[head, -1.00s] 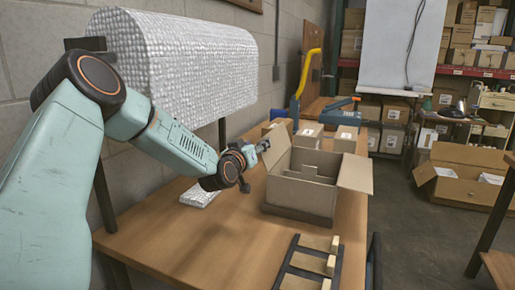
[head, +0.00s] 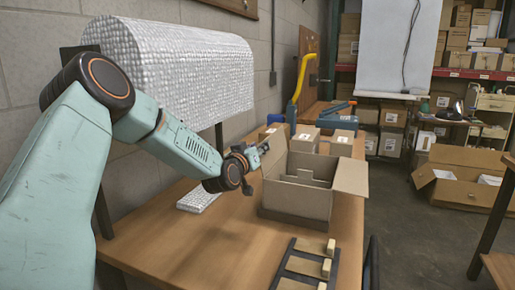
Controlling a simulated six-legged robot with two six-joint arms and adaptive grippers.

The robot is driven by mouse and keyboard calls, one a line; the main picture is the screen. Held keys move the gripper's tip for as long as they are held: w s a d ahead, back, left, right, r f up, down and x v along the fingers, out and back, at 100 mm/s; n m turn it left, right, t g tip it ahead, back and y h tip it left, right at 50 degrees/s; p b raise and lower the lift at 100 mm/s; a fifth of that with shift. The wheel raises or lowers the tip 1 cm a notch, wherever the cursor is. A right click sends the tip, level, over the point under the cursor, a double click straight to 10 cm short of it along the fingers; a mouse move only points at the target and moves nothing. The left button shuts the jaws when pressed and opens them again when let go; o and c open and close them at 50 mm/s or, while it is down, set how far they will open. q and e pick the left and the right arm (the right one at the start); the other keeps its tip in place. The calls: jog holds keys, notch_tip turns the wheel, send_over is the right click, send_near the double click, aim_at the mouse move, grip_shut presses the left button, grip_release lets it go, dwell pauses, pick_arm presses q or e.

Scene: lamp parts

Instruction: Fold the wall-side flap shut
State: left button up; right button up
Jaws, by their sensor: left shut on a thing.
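An open cardboard box (head: 294,200) stands on the wooden table. Its wall-side flap (head: 276,156) stands up and leans out toward the wall. The opposite flap (head: 350,177) sticks up and out on the right. My left gripper (head: 263,147) is at the upper outer edge of the wall-side flap, shut on it; the fingertips are small and the exact grip is hard to see. The box's inside shows some cardboard dividers; its floor is hidden. My right gripper is not in view.
A white textured roll (head: 180,70) hangs over the table by the wall. A white pad (head: 199,199) lies beneath my arm. A dark rack with wooden blocks (head: 305,268) lies at the front. The table's front left is clear.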

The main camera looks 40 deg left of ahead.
pick_arm(q)
jog(key=shift+s+a, duration=0.1)
jog(key=shift+a, duration=0.15)
grip_shut()
jog(key=shift+d, duration=0.25)
jog(key=shift+a, duration=0.1)
